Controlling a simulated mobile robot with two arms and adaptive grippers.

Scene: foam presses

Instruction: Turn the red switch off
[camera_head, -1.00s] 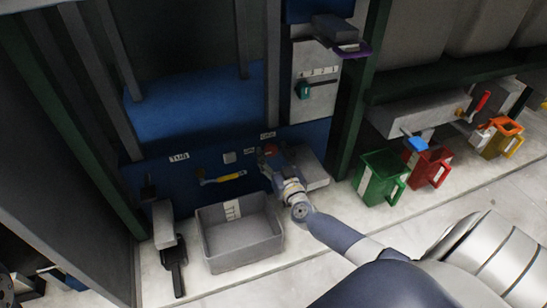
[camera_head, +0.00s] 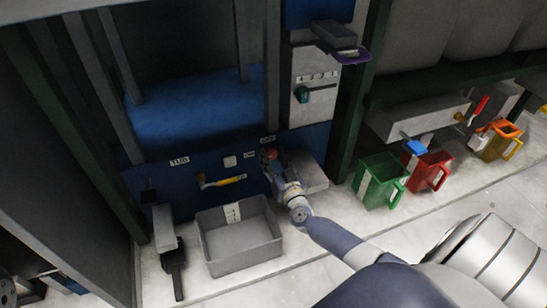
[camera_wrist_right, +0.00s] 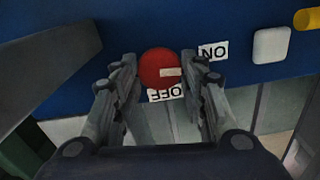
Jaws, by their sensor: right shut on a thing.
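The round red switch (camera_head: 271,154) is on the blue press panel, beside small white labels. In the right wrist view the red switch (camera_wrist_right: 157,67) has a pale mark on its lower right part. The ON label (camera_wrist_right: 213,51) is to its right and the OFF label (camera_wrist_right: 166,93) below it, both upside down there. My right gripper (camera_head: 273,165) reaches the panel at the switch. In the wrist view my right gripper (camera_wrist_right: 160,68) has one finger on each side of the switch and is shut on it. My left gripper is not in view.
A grey bin (camera_head: 240,240) stands on the floor left of my right arm. A yellow handle (camera_head: 222,181) and a white button (camera_head: 230,161) are on the panel left of the switch. Green (camera_head: 379,182) and red (camera_head: 428,170) jugs stand to the right.

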